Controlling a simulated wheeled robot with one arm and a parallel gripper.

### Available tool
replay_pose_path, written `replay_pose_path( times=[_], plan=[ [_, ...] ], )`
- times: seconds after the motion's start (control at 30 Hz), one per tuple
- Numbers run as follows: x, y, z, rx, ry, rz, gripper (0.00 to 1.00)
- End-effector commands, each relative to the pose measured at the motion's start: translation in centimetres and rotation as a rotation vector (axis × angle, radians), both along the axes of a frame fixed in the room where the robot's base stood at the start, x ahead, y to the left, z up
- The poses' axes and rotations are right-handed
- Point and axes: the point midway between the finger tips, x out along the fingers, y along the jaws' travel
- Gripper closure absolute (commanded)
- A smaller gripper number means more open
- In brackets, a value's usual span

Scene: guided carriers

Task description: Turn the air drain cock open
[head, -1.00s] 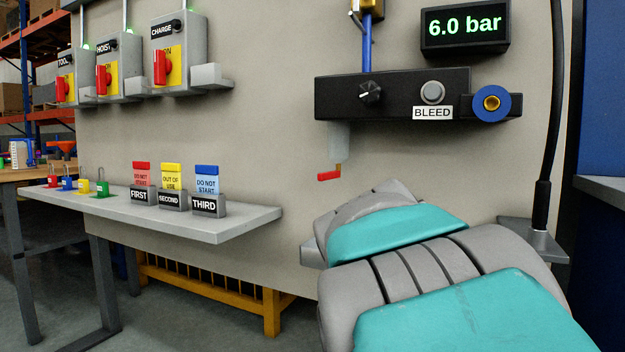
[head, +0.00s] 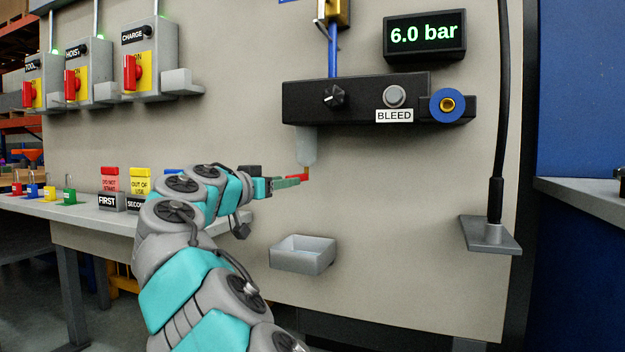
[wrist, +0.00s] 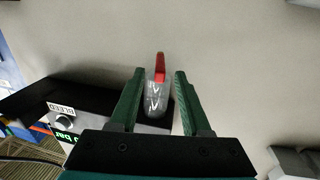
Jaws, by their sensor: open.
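The air drain cock's red lever (head: 305,171) sits under a translucent bowl (head: 306,146) that hangs below the black bar on the panel. In the head view my gripper (head: 297,180) reaches it from the left and hides part of the lever. In the wrist view the red lever (wrist: 160,66) lies between the tips of my open green fingers (wrist: 160,75), with a gap on each side. The clear bowl (wrist: 157,98) shows behind it. The pressure display (head: 424,34) reads 6.0 bar.
A black bar (head: 360,112) above carries a knob (head: 334,96), a grey button (head: 395,96) labelled BLEED and a blue ring (head: 436,103). A small grey tray (head: 302,262) is below the cock. A shelf (head: 75,212) with tags and padlocks is at left.

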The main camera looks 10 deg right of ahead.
Motion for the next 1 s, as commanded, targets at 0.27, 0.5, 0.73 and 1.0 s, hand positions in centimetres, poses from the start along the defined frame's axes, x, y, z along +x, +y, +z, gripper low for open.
replay_pose_path(
  times=[0.27, 0.5, 0.73, 1.0],
  plan=[
    [2.0, -2.1, 0.1, 0.004, -0.003, 0.001, 0.53],
    [4.2, -4.3, 0.1, 0.004, -0.002, 0.002, 0.53],
    [5.3, -5.4, 0.0, 0.002, -0.001, 0.001, 0.53],
    [5.4, -5.6, 0.0, 0.001, -0.001, 0.000, 0.53]
  ],
)
